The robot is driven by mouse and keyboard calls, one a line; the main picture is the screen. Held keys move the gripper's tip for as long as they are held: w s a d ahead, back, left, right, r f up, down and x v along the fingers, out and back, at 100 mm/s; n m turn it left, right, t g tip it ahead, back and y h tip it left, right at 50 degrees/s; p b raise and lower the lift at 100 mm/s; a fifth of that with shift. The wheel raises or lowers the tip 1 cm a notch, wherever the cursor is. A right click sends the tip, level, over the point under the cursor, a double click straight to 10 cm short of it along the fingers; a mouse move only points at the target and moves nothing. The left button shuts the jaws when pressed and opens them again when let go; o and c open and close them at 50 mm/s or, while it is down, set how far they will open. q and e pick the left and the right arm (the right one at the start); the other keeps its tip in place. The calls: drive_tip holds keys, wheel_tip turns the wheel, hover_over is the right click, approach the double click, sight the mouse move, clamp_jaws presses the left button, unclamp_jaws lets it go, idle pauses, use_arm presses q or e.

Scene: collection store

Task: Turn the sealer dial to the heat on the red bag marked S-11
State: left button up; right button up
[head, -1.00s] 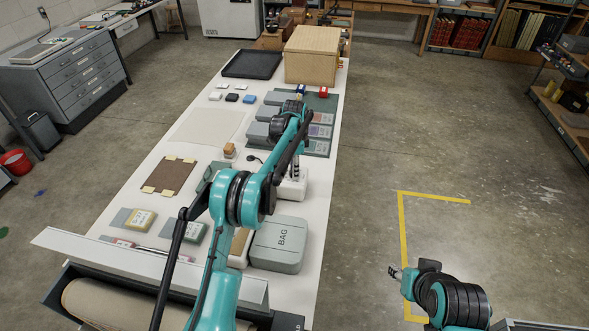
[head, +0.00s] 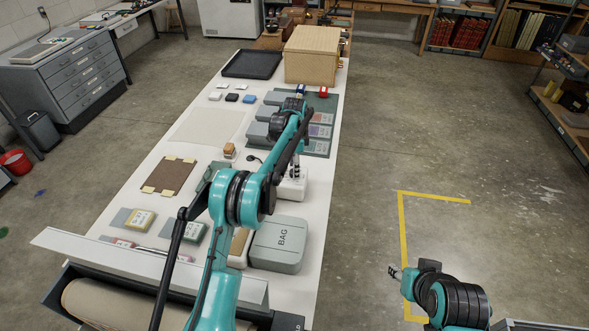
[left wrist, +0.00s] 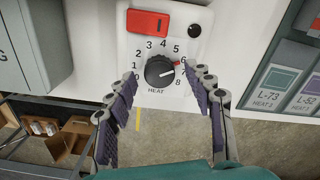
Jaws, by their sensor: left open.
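The sealer's black heat dial (left wrist: 160,72) sits on a white panel numbered 0 to 8. A red mark at its rim lies between 6 and 7. My left gripper (left wrist: 161,92) is open, with one finger on each side just below the dial; I cannot tell whether they touch it. In the head view the white sealer (head: 293,188) is partly hidden by my left arm. No label reading S-11 is legible; a pinkish-red labelled bag (head: 124,243) lies at the near left. My right gripper (head: 394,272) is off the table, its opening too small to judge.
A red rocker switch (left wrist: 148,23) and a black button (left wrist: 194,31) sit above the dial. Labelled bags, one marked L-73 (left wrist: 273,88), lie to its right. The grey BAG box (head: 279,246) stands close to the sealer.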

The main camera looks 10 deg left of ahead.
use_arm(q)
wheel_tip(320, 180, up, 11)
idle(0.3)
idle(0.5)
